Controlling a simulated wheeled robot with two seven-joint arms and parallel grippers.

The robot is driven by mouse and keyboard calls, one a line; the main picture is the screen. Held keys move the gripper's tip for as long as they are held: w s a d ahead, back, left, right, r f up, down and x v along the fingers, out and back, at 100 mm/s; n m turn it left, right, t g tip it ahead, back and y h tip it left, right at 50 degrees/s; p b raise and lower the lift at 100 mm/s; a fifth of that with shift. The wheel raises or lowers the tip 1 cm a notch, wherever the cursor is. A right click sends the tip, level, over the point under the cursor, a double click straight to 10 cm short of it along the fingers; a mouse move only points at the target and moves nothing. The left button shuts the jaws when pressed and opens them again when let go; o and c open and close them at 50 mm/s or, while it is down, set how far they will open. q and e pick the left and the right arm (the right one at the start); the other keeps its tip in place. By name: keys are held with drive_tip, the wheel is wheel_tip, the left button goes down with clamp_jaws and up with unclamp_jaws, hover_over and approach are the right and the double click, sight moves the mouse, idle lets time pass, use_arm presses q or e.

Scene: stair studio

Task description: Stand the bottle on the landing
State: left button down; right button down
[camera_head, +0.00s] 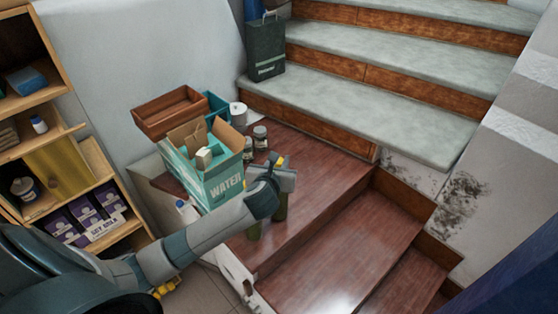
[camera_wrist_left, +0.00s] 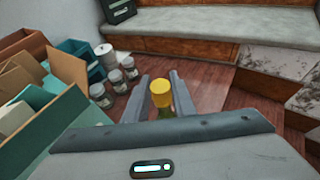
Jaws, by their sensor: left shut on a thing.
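The bottle is dark green with a yellow cap (camera_wrist_left: 160,91). In the left wrist view it sits between the two grey fingers of my left gripper (camera_wrist_left: 161,98), which is shut on it. In the head view my left gripper (camera_head: 275,190) is over the landing (camera_head: 330,172), a glossy red-brown wooden surface, and a green part of the bottle (camera_head: 281,207) shows below it. Whether the bottle's base touches the landing is hidden. Another dark green shape shows just left of it; I cannot tell what it is. My right gripper is not in view.
A dark bag (camera_head: 266,48) stands on the grey steps (camera_head: 370,100) behind. Wooden steps descend at right. The landing's right part is clear.

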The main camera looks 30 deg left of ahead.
use_arm(q)
drive_tip(key=shift+f, duration=0.25)
drive_tip(key=c, duration=1.5)
unclamp_jaws()
drive_tip(key=shift+f, duration=0.2)
drive_tip(key=shift+s+r, duration=0.1)
drive_tip(key=shift+s, duration=0.05)
drive_tip(key=shift+b+v, duration=1.45)
drive_tip(key=shift+v, duration=4.5)
